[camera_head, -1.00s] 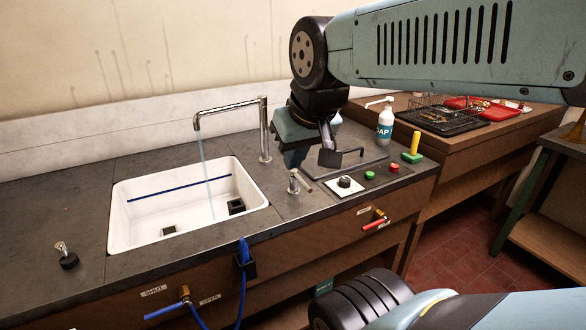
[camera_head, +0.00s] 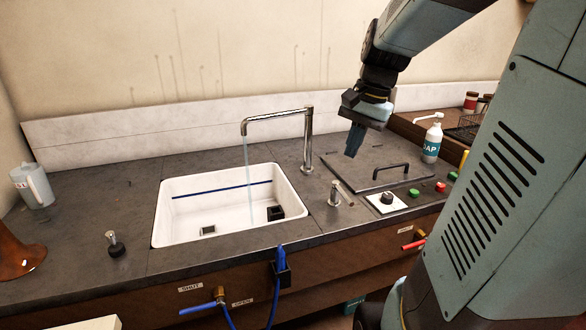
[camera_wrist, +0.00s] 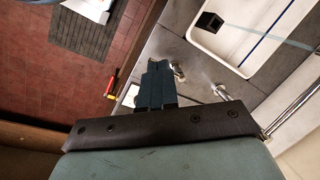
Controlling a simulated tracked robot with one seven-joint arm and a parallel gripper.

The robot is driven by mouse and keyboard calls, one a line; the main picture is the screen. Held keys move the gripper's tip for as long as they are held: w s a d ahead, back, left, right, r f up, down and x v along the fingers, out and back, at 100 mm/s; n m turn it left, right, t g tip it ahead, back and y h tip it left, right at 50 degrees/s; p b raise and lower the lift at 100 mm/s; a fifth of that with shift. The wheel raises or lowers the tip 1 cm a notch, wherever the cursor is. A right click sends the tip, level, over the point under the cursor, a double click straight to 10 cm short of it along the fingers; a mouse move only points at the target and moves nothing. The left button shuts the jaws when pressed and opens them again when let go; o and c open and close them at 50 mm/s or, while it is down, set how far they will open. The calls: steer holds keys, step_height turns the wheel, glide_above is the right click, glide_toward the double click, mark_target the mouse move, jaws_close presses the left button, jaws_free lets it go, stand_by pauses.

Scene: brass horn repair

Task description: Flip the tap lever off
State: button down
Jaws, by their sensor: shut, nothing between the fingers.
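The tap (camera_head: 309,140) is a chrome gooseneck behind the white sink (camera_head: 165,215), and a stream of water (camera_head: 249,178) runs from its spout. The small tap lever (camera_head: 335,194) is a short chrome post with a thin handle, on the counter right of the sink. My gripper (camera_head: 352,153) is shut and empty, pointing down in the air above and behind the lever, apart from it. In the wrist view my fingers (camera_wrist: 158,66) are together, and small chrome fittings (camera_wrist: 220,91) show just beyond and right of them.
A dark lid with a black handle (camera_head: 392,169) lies right of the lever. A black knob on a white plate (camera_head: 386,200), green and red buttons and a soap bottle (camera_head: 432,142) stand further right. A blue-handled valve (camera_head: 203,307) is on the cabinet front.

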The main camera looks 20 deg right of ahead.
steer(key=w+d+f+m+g+y, duration=0.1)
steer(key=w+d+f+m+y, duration=0.15)
steer(key=d+m, duration=0.4)
steer(key=w+d+f+m+y, duration=0.2)
steer(key=w+d+f+m, duration=0.15)
steer(key=d, duration=0.55)
steer(key=n, duration=0.1)
glide_toward(347, 196)
step_height(347, 196, down, 6)
steer(key=a, duration=0.1)
steer(key=shift+w+a+f, duration=0.1)
steer(key=shift+w+a, duration=0.15)
steer(key=shift+a, duration=0.5)
steer(key=shift+s+a+m+t, duration=0.25)
steer(key=shift+a+m+t, duration=0.5)
steer(key=shift+m, duration=0.65)
steer(key=shift+a, duration=0.15)
